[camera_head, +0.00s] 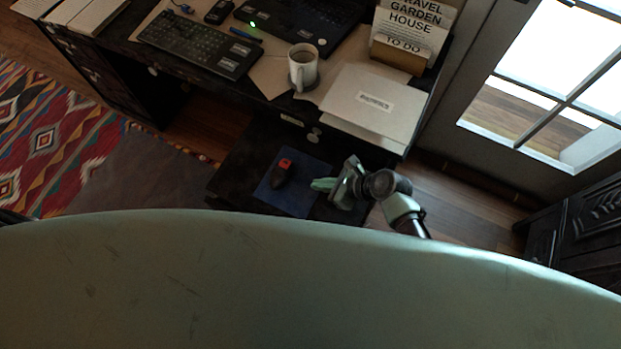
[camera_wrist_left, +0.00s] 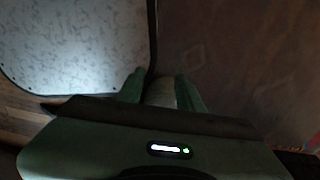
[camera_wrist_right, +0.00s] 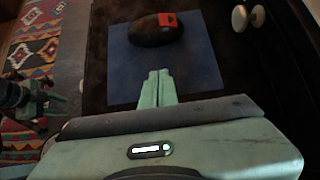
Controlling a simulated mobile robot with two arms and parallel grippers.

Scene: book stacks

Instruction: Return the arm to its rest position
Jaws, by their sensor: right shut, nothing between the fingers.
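My right gripper (camera_head: 324,185) is over the low dark surface in front of the desk, close to the right edge of a blue mat (camera_head: 299,201). In the right wrist view its fingers (camera_wrist_right: 157,88) are together and empty, above the near part of the mat. A dark rounded object with a red patch (camera_head: 281,173) lies on the mat, apart from the fingers; it also shows in the right wrist view (camera_wrist_right: 150,34). In the left wrist view my left gripper (camera_wrist_left: 160,88) has its fingers spread apart with nothing seen held. The left gripper is not seen in the head view.
The desk holds a keyboard (camera_head: 200,45), a white mug (camera_head: 303,66), a white box (camera_head: 372,105) and a sign (camera_head: 411,28). A knob (camera_wrist_right: 240,18) on a dark front is right of the mat. A patterned rug (camera_head: 50,140) covers the floor at left. A glazed door stands right.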

